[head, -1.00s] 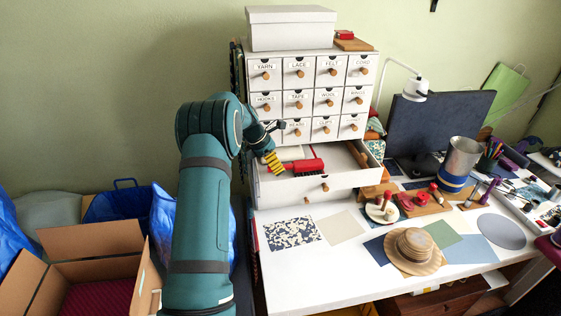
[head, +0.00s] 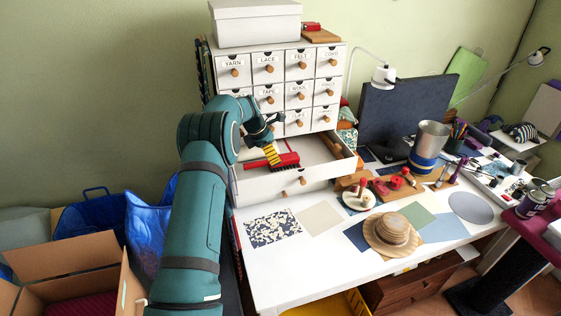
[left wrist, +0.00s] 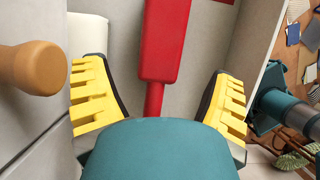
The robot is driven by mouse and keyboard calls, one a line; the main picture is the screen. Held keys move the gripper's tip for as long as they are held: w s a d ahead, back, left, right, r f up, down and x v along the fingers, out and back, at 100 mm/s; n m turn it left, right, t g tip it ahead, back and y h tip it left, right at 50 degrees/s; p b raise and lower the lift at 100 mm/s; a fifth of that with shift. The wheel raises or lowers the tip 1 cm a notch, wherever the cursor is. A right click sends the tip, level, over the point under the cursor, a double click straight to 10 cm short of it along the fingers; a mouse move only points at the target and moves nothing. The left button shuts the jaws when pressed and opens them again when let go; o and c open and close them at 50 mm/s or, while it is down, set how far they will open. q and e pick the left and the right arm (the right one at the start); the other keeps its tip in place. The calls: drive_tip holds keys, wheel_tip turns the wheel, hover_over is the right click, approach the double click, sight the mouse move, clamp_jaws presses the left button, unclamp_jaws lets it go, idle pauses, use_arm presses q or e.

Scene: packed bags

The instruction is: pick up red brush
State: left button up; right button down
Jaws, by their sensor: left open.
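The red brush (head: 287,160) lies in the open top-wide drawer of the white cabinet, with dark bristles along its lower edge in the head view. In the left wrist view its red block and thinner neck (left wrist: 163,40) run down between my fingers. My left gripper (head: 271,155) is over the drawer at the brush's left end. In the left wrist view the left gripper (left wrist: 160,85) is open, one yellow-padded finger on each side of the brush, with gaps to both. My wrist housing hides the lower part of the brush. My right gripper is not in view.
The open drawer (head: 335,168) has raised walls around the brush. A wooden knob (left wrist: 35,68) is close at the left of the wrist view. Closed small drawers (head: 265,72) rise behind. The desk (head: 290,265) holds a straw hat (head: 390,233) and papers.

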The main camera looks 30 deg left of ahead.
use_arm(q)
drive_tip(key=shift+w+d, duration=0.35)
drive_tip(key=shift+w, duration=0.05)
drive_tip(key=x, duration=0.5)
drive_tip(key=shift+w, duration=0.15)
drive_tip(key=shift+d, duration=0.1)
drive_tip(key=c, duration=1.4)
